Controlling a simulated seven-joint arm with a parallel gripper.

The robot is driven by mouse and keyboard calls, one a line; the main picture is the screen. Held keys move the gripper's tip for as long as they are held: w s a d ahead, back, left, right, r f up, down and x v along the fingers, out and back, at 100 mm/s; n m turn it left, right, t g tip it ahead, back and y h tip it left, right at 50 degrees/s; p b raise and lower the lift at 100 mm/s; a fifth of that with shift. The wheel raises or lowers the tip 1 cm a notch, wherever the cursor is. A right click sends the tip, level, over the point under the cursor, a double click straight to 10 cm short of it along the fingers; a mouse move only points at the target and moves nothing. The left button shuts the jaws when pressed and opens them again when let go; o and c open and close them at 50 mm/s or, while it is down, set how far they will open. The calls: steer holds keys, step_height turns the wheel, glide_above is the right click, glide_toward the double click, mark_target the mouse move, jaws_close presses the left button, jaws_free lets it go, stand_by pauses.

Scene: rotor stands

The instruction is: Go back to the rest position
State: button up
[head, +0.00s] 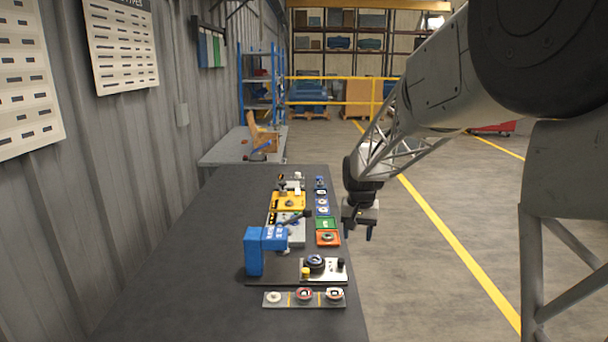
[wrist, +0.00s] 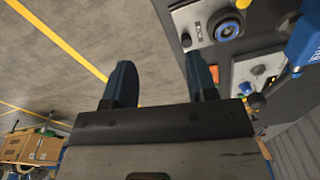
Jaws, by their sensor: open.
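My gripper (head: 362,230) hangs beside the right edge of the dark table, over the floor side, at the end of my arm. In the wrist view its two dark blue fingers (wrist: 161,82) stand apart with only floor between them, so it is open and empty. A blue block-shaped device (head: 254,252) stands on the table, left of a plate with a dark dial (head: 316,262) and a yellow knob. The wrist view shows a plate with a blue round dial (wrist: 228,30) right of the fingers, apart from them.
A grey strip (head: 285,300) with round parts lies at the near end of the table (head: 170,265). Green (head: 325,223), orange (head: 327,238) and yellow plates lie farther back. The table's left half is bare. Open floor (head: 430,270) lies to the right.

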steer(key=s+d+r, duration=0.1)
steer(key=s+r, duration=0.2)
steer(key=s, duration=0.3)
steer(key=s+d+r, duration=0.1)
steer(key=s+r, duration=0.2)
steer(key=s, duration=0.3)
steer(key=s+d+f+n+t, duration=0.1)
steer(key=s+n+t, duration=0.1)
steer(key=s, duration=2.9)
steer(key=shift+d, duration=0.3)
steer(key=shift+s, duration=0.1)
